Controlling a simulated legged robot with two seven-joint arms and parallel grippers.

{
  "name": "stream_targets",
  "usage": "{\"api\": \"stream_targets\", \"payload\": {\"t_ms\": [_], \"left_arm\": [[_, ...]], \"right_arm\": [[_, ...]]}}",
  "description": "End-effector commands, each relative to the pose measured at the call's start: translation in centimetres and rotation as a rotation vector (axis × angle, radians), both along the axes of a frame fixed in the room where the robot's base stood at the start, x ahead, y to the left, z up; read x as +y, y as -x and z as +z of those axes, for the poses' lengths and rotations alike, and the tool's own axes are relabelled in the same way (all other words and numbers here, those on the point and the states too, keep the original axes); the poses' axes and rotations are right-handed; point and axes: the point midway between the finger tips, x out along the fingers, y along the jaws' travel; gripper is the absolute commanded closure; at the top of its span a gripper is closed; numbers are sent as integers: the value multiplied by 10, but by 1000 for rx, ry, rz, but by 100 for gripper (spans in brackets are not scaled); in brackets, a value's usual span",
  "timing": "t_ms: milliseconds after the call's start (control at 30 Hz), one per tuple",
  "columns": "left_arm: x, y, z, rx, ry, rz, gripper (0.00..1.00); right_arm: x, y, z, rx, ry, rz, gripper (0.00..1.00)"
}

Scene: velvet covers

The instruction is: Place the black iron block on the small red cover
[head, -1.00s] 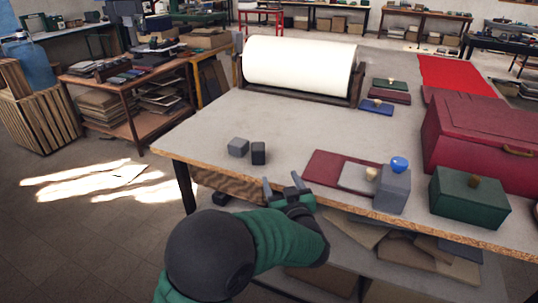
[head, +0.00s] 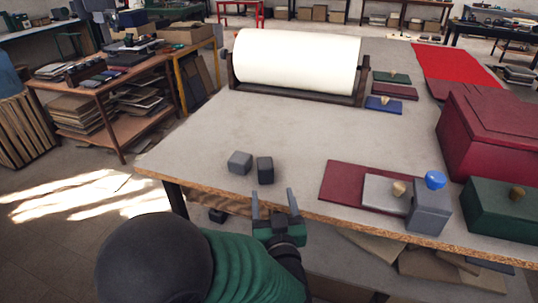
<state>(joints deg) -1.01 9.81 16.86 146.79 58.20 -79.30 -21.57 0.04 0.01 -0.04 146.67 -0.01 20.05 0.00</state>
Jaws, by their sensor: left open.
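The black block (head: 265,170) stands on the table near its front left edge, just right of a grey block (head: 240,163). My left gripper (head: 274,206) is open and empty at the table's front edge, nearer to me than the black block, its fingers pointing toward it. A flat dark red cover (head: 340,184) lies near the front edge to the right, with a grey knobbed plate (head: 381,191) at its right side. A smaller dark red cover (head: 397,92) lies at the back, between green and blue ones. My right gripper is out of view.
A grey box (head: 428,213) with a blue knob (head: 435,180), a green box (head: 500,212) and a large red chest (head: 490,135) crowd the table's right side. The table's middle is clear.

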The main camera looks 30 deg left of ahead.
Motion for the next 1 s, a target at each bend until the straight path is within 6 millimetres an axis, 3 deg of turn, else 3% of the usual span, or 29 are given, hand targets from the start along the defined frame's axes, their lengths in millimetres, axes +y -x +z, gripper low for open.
{"api": "stream_targets", "payload": {"t_ms": [33, 100, 300, 467, 700, 967, 1000], "left_arm": [[7, -5, 7, 8, 1, 2, 34], [20, -20, 6, 6, 2, 6, 34], [44, -58, -1, -2, -2, 1, 34], [53, -71, 0, -2, -4, -1, 34], [81, -104, -3, -2, -1, 1, 34], [85, -110, -1, -2, -3, -2, 34], [84, -110, -1, -2, -3, -2, 38]], "right_arm": [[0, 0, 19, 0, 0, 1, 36], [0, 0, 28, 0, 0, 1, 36], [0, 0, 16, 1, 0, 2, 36], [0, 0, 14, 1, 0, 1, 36], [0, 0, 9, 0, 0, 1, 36], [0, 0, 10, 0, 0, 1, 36], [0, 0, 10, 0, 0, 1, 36]]}}
